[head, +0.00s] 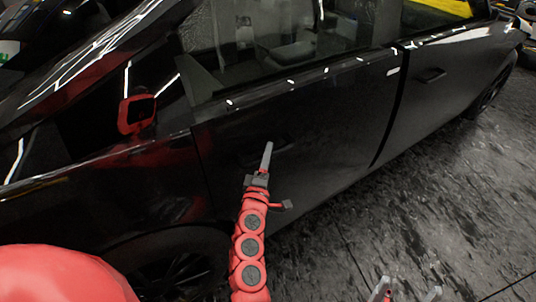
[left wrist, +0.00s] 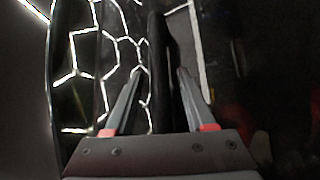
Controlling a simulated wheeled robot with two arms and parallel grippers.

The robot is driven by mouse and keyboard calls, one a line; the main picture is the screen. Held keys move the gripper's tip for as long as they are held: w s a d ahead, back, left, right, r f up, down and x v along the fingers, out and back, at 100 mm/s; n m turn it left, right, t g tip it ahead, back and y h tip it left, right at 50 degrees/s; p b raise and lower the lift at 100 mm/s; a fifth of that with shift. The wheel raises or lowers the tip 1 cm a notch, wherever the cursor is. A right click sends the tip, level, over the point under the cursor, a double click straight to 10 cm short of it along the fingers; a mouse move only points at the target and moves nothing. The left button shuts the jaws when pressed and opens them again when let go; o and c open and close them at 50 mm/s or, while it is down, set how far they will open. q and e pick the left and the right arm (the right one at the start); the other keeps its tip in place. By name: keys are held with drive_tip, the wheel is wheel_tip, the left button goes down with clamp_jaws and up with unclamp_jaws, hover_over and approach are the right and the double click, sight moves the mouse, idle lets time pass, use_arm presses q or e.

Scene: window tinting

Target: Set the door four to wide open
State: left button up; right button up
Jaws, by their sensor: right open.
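A black car fills the head view, with a near door (head: 330,125) and a farther door (head: 440,85) along its side. Nothing visible labels either as door four. My left gripper (head: 267,157) is at the near door, over a dark handle-like shape (head: 282,146) that it partly hides. In the left wrist view, my left gripper (left wrist: 160,75) has its fingers apart, with a dark upright bar (left wrist: 160,45) between them. I cannot tell whether either finger touches it. My right gripper (head: 407,292) is open and empty, low over the floor.
A mirror (head: 137,113) with red on it juts out left of the near door. The farther door has its own handle (head: 431,75). A wheel (head: 175,280) shows at lower left. The dark wet-looking floor (head: 430,190) at right is clear.

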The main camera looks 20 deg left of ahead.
use_arm(q)
clamp_jaws()
drive_tip(key=shift+f, duration=0.1)
idle(1.1)
